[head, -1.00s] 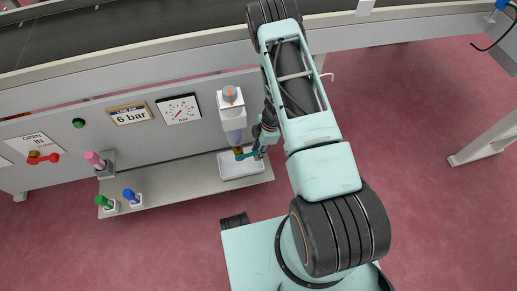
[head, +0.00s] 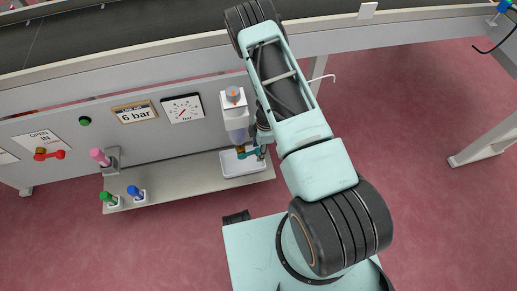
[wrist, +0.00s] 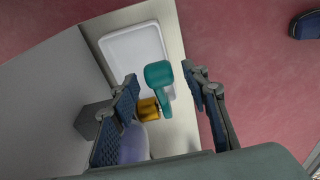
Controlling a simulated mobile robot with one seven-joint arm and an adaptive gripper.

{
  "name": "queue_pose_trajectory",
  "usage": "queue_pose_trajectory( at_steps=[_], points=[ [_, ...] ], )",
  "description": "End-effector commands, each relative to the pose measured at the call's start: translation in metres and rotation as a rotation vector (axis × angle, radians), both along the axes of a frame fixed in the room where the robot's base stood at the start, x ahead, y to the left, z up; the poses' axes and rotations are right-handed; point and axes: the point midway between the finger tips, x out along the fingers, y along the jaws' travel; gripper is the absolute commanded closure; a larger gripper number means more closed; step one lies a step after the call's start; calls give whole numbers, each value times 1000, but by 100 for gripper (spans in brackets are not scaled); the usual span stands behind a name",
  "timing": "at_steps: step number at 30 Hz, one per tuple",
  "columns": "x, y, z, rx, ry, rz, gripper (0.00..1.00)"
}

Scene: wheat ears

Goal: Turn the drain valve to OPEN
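The drain valve has a teal handle (wrist: 158,78) with a rounded end and a brass body (wrist: 149,108). In the head view the handle (head: 249,154) sits below the clear bowl of the filter unit (head: 235,115), over a white tray (head: 242,165). My gripper (wrist: 159,74) is open, with one finger on each side of the handle. A gap shows on the right side; whether the left finger touches the handle or brass body is unclear. In the head view my gripper (head: 262,148) is partly hidden by my arm. No OPEN mark is readable at the valve.
A grey panel carries a dial gauge (head: 182,108), a "6 bar" sign (head: 135,113) and a red lever (head: 49,155). The shelf (head: 185,178) below holds green, blue and pink-topped items to the left. A hook (head: 322,78) sticks out right of my arm.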

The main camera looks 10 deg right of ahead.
Motion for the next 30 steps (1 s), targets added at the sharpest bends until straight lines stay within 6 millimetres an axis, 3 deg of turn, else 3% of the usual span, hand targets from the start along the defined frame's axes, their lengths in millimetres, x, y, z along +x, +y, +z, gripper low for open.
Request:
queue_pose_trajectory(
  at_steps=[8, 21, 30],
  points=[
    [2, -1, 11, 0, -2, 1, 58],
    [1, -11, 90, -1, -3, 1, 58],
    [0, -15, 118, 0, -1, 1, 58]
  ],
)
